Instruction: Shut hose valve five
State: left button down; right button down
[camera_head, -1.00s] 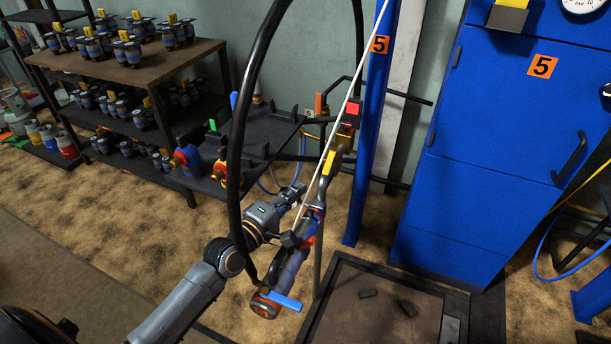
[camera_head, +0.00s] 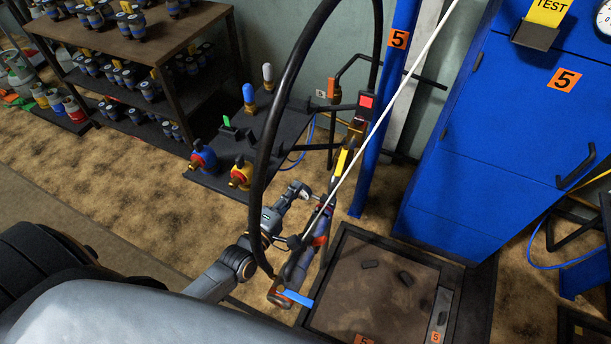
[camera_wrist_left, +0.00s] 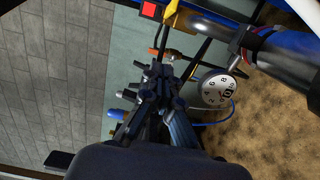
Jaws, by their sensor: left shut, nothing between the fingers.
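At station 5, a hanging hose assembly (camera_head: 318,236) with blue and orange parts hangs beside the blue post (camera_head: 381,120). A blue lever (camera_head: 296,298) sticks out sideways at its lower end. A yellow lever (camera_head: 341,160) lies along its upper part. I cannot tell from the pictures which lever is hose valve five. My left gripper (camera_head: 303,190) is shut and empty, just left of the hose assembly and below the yellow lever. In the left wrist view the gripper (camera_wrist_left: 150,78) points at open space, with a gauge (camera_wrist_left: 218,90) to its right. My right gripper is not in view.
A black hose (camera_head: 265,160) loops close around my left arm, and a pale rod (camera_head: 392,105) crosses in front. A blue cabinet (camera_head: 520,130) stands at right. A dark stand (camera_head: 225,180) with several valves is behind. A framed floor pit (camera_head: 375,300) lies below.

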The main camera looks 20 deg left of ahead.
aim_at(342, 161)
pick_arm(q)
jog(key=w+d, duration=0.5)
jog(key=w, duration=0.4)
jog(key=shift+d+p, duration=0.15)
jog(key=shift+p, duration=0.3)
